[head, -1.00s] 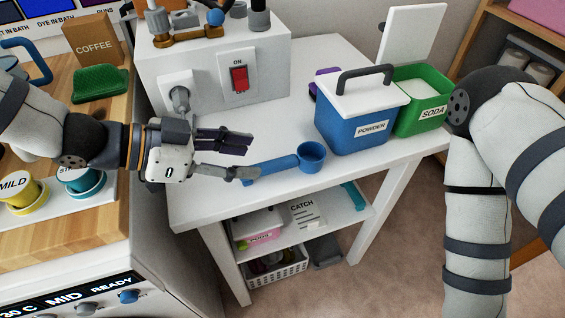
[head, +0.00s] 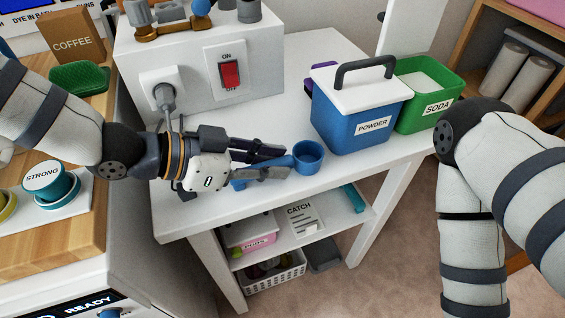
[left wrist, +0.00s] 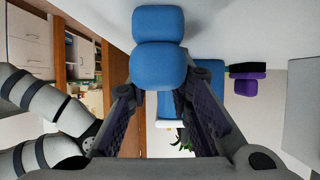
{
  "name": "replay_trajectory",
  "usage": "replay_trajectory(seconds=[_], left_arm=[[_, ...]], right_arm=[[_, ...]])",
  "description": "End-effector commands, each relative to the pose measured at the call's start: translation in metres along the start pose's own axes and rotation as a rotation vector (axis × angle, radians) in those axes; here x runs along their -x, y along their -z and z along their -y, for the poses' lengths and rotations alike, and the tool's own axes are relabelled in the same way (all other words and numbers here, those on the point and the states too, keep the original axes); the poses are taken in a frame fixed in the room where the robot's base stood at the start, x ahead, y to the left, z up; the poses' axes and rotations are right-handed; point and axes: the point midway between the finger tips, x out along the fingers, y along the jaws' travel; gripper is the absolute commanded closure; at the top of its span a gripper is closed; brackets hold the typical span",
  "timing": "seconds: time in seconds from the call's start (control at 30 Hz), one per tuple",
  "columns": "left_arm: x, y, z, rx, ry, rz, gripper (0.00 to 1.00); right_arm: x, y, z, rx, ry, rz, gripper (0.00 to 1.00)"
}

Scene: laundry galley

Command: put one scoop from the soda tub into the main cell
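The soda tub (head: 415,122) is green, labelled SODA, open, with white powder inside; its white lid (head: 410,30) stands up behind it. A blue scoop (head: 309,156) lies on the white table, its cup to the right and its handle running left. My left gripper (head: 286,162) is open at the scoop, its fingers on either side of the handle. In the left wrist view, the blue handle (left wrist: 158,66) shows between the spread fingers; whether they touch it I cannot tell. My right gripper is out of view; only my right arm shows. I cannot identify the main cell.
A lidded blue POWDER tub (head: 355,125) stands left of the soda tub, a purple object (head: 308,84) behind it. A white box with a red switch (head: 231,74) stands at the back left. The front table edge is close below the scoop.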

Motion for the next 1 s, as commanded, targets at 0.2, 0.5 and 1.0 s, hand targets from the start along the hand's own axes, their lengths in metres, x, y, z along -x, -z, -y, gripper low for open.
replay_trajectory(seconds=[0.2,0.5,1.0], left_arm=[[0.0,0.0,0.0,0.001,0.0,0.001,1.0],[0.006,0.011,0.0,-0.004,0.002,-0.001,1.0],[0.022,0.04,0.0,-0.005,0.002,-0.002,1.0]], right_arm=[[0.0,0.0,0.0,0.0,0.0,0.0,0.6],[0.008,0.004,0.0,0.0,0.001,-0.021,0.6],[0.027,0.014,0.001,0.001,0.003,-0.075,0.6]])
